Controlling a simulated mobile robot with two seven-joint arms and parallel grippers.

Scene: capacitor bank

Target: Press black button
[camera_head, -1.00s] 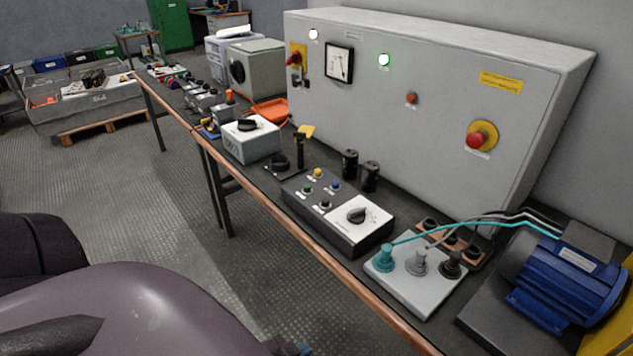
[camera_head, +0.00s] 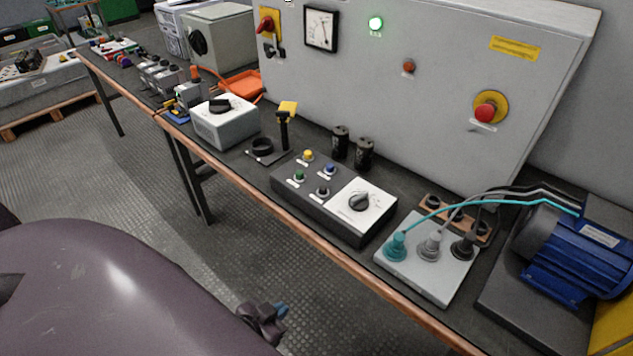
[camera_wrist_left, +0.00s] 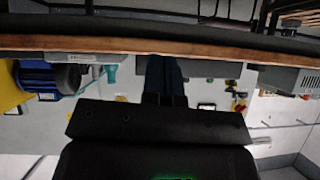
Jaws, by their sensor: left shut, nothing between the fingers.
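The black button (camera_head: 323,191) is a small dark cap on the front part of a dark control box (camera_head: 345,226). Green (camera_head: 298,176), yellow (camera_head: 308,155) and blue (camera_head: 330,169) buttons share its panel. My left gripper (camera_head: 276,312) is low in front of the bench, below and left of the box, apart from it. Its fingers also show in the left wrist view (camera_wrist_left: 165,72), shut and empty. That view is upside down, and I cannot make out the black button there. My right gripper is not in view.
The bench's copper-coloured front edge (camera_head: 285,225) lies between my left gripper and the box. A rotary knob (camera_head: 360,201) sits right of the buttons. A plug plate (camera_head: 420,275) with cables and a blue motor (camera_head: 580,255) stand further right. A grey cabinet (camera_head: 450,90) stands behind.

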